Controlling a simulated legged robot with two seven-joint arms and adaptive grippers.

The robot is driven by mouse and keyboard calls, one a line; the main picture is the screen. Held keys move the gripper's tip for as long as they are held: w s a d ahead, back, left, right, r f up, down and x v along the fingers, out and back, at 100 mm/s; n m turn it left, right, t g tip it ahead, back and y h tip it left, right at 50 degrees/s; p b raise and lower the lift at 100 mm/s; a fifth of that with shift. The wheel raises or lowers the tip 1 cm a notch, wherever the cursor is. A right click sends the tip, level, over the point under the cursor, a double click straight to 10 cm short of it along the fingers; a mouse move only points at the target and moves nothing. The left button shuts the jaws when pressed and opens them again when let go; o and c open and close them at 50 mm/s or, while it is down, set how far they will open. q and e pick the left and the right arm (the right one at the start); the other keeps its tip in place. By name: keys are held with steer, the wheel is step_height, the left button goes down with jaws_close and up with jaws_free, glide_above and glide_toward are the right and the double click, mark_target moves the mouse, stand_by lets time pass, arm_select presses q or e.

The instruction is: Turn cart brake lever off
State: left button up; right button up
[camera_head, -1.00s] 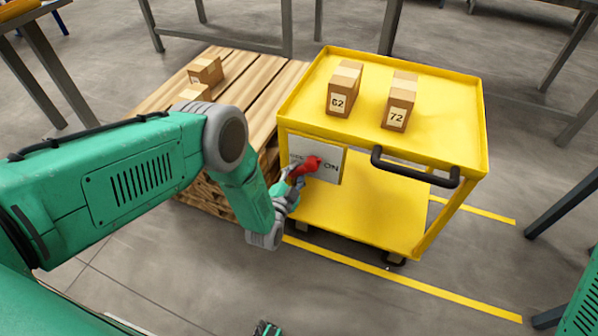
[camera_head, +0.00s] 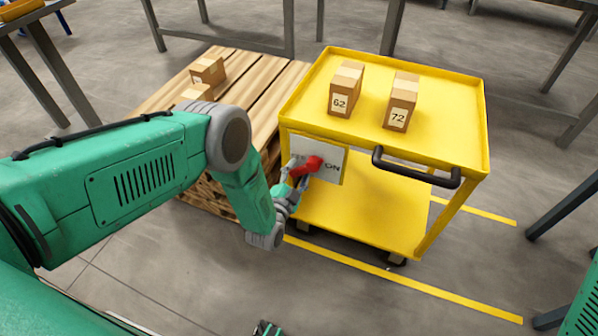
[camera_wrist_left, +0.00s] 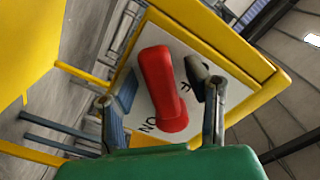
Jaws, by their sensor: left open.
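The red brake lever (camera_head: 308,165) is on a white plate (camera_head: 329,163) on the end of the yellow cart (camera_head: 360,205), below its top tray. "ON" shows to the right of the lever in the head view; the other lettering is partly hidden by the lever and gripper. My left gripper (camera_head: 291,175) is at the lever. In the left wrist view, its fingers (camera_wrist_left: 163,92) are open, one on each side of the red lever (camera_wrist_left: 158,80); I cannot tell whether either touches it. My right gripper is not clearly in view.
Boxes marked 62 (camera_head: 341,98) and 72 (camera_head: 398,112) stand on the cart's top. A black handle (camera_head: 415,170) juts from the cart's near side. A wooden pallet (camera_head: 262,85) with small boxes is on the left. Floor in front is clear.

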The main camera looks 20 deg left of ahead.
arm_select(q)
steer(key=s, duration=1.1)
steer(key=shift+s+a, duration=0.15)
steer(key=shift+s, duration=0.2)
steer(key=s+a+r+n+g+p, duration=0.2)
steer(key=s+g, duration=0.3)
steer(key=s, duration=0.4)
steer(key=s+a+r+n+g+p, duration=0.2)
steer(key=s+r+n+g+p, duration=0.1)
steer(key=s, duration=0.5)
steer(key=s+a+r+n+g+p, duration=0.2)
steer(key=s+a+r+n+g, duration=0.1)
steer(key=s+g, duration=0.6)
step_height(320, 180, up, 2)
steer(key=shift+s+r+n+y, duration=0.15)
steer(key=shift+s+n+y, duration=0.15)
steer(key=shift+n, duration=0.2)
